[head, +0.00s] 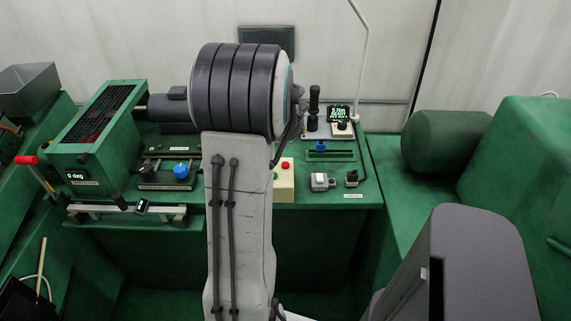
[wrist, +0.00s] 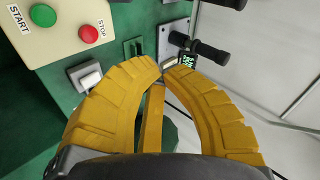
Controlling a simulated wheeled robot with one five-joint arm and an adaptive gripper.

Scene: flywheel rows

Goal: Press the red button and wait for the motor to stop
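The red button (head: 285,165) sits on a cream box (head: 284,187) on the green bench, just right of my arm. In the wrist view the red button (wrist: 89,33) is labelled STOP, beside a green button (wrist: 43,15) labelled START. My gripper (wrist: 162,71) has yellow fingers whose tips meet, with nothing held between them. It is below and right of the red button in that view, apart from it. In the head view my arm hides the gripper. A dark grey motor-like cylinder (head: 174,106) is left of my arm; whether it turns cannot be told.
A lit display (head: 339,113), a black upright handle (head: 314,97) and a white switch (head: 320,182) stand right of the box. A blue knob (head: 181,171) and a red-tipped lever (head: 27,160) are at left. A large green cylinder (head: 443,142) lies at right.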

